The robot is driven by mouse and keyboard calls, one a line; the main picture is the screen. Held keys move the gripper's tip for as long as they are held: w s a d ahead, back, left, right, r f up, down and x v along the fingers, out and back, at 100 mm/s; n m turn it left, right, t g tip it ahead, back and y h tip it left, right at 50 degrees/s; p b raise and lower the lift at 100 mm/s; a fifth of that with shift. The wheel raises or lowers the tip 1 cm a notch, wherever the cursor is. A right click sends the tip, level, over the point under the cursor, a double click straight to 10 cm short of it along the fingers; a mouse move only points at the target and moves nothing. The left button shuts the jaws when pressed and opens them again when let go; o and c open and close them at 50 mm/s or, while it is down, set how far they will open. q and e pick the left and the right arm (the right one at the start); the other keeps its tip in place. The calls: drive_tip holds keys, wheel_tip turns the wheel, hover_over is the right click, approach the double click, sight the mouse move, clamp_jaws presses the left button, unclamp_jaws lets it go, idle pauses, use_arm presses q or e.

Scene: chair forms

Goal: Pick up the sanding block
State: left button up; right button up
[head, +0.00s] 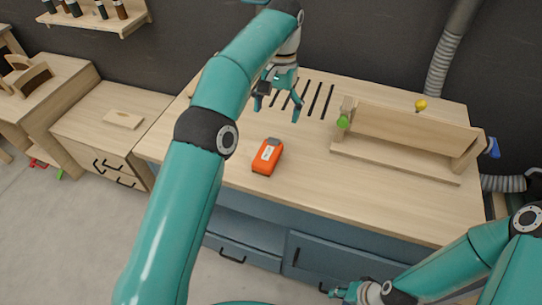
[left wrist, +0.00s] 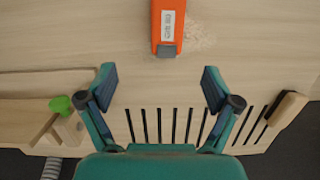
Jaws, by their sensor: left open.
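An orange block (head: 267,156) with a white label and a grey end, apparently the sanding block, lies on the wooden bench top (head: 300,190) near its front edge. My left gripper (head: 277,105) is open and empty over the slots, behind the block and apart from it. In the left wrist view the orange block (left wrist: 167,22) is at the top, cut off by the frame, beyond the open fingers of the left gripper (left wrist: 158,88). My right gripper (head: 350,292) is low at the bottom edge, away from the block; its fingers are unclear.
A wooden form (head: 410,134) with a green knob (head: 342,122) stands on the right of the bench. Dark slots (head: 318,100) lie at the back. A wood-and-dark tool (left wrist: 287,108) shows beside the slots. Pale dust (left wrist: 205,30) lies near the block.

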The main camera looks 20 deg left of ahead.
use_arm(q)
drive_tip(key=b, duration=0.2)
hover_over(268, 152)
drive_tip(key=f, duration=0.8)
drive_tip(key=shift+w+f, duration=0.2)
drive_tip(key=shift+f, duration=0.05)
drive_tip(key=shift+s+f+p, duration=0.15)
drive_tip(key=shift+f+p, duration=0.15)
drive_tip(key=shift+f, duration=1.15)
drive_tip(key=shift+s+f+p, duration=0.15)
drive_tip(key=shift+f+p, duration=0.1)
drive_tip(key=shift+f, duration=1.15)
use_arm(e)
drive_tip(key=shift+s+f, duration=0.15)
drive_tip(key=shift+f, duration=0.8)
use_arm(q)
drive_tip(key=c, duration=1.3)
drive_tip(key=shift+r, duration=0.15)
